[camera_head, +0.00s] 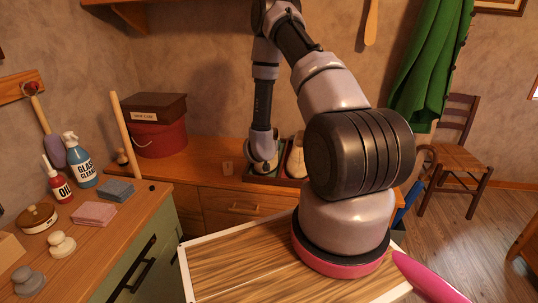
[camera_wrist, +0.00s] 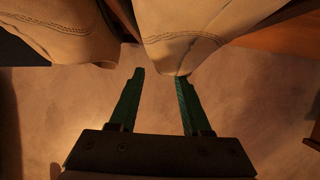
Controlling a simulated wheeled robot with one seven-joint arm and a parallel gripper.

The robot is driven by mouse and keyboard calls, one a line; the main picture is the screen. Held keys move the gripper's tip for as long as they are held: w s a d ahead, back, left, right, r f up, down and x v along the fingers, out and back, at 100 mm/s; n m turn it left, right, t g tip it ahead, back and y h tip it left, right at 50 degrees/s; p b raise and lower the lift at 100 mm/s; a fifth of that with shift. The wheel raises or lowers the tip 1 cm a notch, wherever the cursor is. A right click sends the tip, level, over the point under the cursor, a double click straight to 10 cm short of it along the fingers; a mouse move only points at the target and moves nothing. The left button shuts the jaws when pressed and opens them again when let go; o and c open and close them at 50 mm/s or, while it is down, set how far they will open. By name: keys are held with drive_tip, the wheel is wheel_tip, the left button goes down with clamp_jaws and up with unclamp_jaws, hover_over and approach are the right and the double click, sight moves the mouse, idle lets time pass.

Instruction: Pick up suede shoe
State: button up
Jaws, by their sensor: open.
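A pair of beige suede shoes stands in a dark tray (camera_head: 288,182) on the wooden cabinet top in the head view. The right shoe (camera_head: 298,160) shows beside my arm's end; the left shoe (camera_head: 262,169) is mostly hidden behind it. In the wrist view, the left shoe (camera_wrist: 62,30) and right shoe (camera_wrist: 190,32) fill the top edge. My gripper (camera_wrist: 158,75) is open, with nothing between its green fingers. Its right fingertip meets the lower edge of the right shoe in the picture; I cannot tell whether they touch. The fingers are hidden in the head view.
A dark red round box (camera_head: 159,138) with a brown lid stands left of the tray. A wooden pole (camera_head: 124,136) rises near the left counter, which holds bottles and cloths. A green coat (camera_head: 425,60) and a chair (camera_head: 458,160) are at the right.

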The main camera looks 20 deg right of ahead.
drive_tip(key=x, duration=0.5)
drive_tip(key=shift+w+d+f, duration=0.2)
drive_tip(key=shift+d, duration=0.1)
drive_tip(key=shift+c, duration=0.3)
clamp_jaws()
idle(0.9)
